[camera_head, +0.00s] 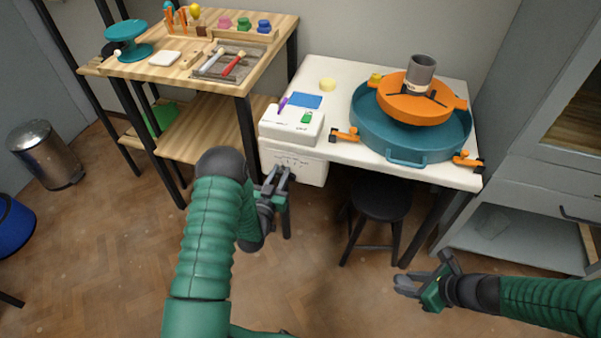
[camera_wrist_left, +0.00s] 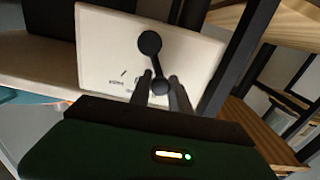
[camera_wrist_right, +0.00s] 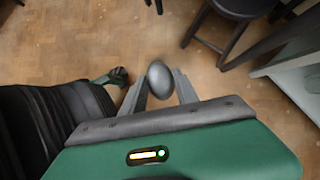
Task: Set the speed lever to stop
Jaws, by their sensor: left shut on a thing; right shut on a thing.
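A white control box (camera_head: 308,172) hangs under the front left of the white table, with small dark marks on its face. In the left wrist view, the box face (camera_wrist_left: 105,45) carries a black lever (camera_wrist_left: 154,62) with a round end at each end. My left gripper (camera_head: 279,175) is at the box face. In its wrist view the fingers (camera_wrist_left: 161,88) are shut on the lever's lower round end. The marks beside it are too small to read. My right gripper (camera_head: 410,285) is low over the floor, shut on a grey rounded thing (camera_wrist_right: 159,80).
The white table (camera_head: 340,75) carries a teal basin (camera_head: 440,140) with an orange wheel and a grey cylinder. A black stool (camera_head: 382,197) stands below. A wooden tool table (camera_head: 150,70) is at left, a grey cabinet (camera_head: 520,200) at right. The floor in front is clear.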

